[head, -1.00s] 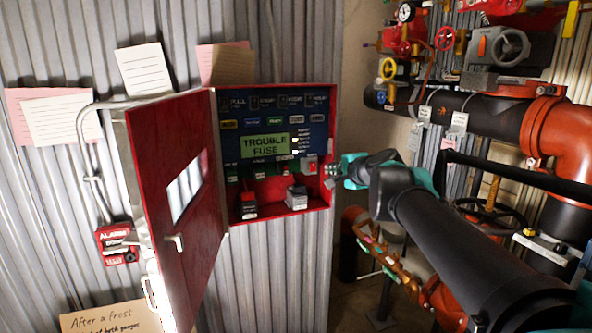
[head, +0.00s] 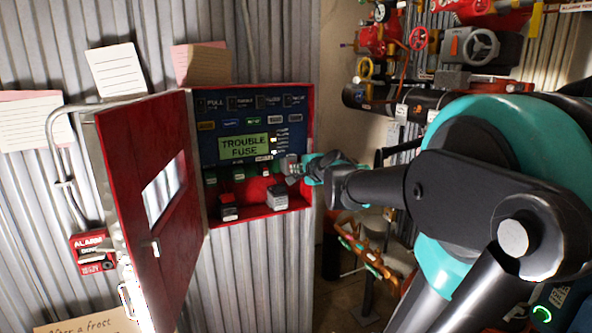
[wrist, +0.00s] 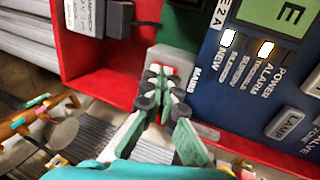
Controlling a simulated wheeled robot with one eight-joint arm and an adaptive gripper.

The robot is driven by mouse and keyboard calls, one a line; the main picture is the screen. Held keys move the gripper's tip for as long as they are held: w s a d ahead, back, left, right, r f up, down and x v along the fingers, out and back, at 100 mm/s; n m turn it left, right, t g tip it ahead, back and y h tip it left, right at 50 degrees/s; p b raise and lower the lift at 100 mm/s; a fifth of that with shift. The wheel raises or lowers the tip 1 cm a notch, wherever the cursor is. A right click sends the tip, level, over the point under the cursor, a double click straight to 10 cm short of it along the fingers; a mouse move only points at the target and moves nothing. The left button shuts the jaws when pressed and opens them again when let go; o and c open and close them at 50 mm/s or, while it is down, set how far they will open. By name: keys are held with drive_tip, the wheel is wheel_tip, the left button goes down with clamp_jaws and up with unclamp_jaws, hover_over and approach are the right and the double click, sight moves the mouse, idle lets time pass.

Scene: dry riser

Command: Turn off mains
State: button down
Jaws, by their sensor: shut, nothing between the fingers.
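The open red panel box (head: 312,130) hangs on the corrugated wall, its display (head: 243,147) reading "TROUBLE FUSE". The grey mains switch (head: 291,160) is at the lower right of its blue face. In the wrist view the mains switch (wrist: 165,53) is beside the printed word "MAINS", with bits of red showing around my fingertips. My gripper (head: 299,172) is shut and empty, reaching in from the right. In the wrist view my gripper (wrist: 160,75) has its fingertips over the switch and hides much of it, so its position and any contact are unclear.
The red box door (head: 150,200) stands open to the left. Two block-like units (head: 277,197) (head: 228,207) sit low inside the box. Valves and pipes (head: 400,97) crowd the right side. Lit lamps (wrist: 265,50) show on the panel.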

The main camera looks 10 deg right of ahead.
idle(0.3)
drive_tip(key=shift+w+f, duration=0.3)
drive_tip(key=shift+r, duration=0.25)
drive_tip(key=shift+w+r, duration=0.1)
drive_tip(key=shift+r, duration=0.5)
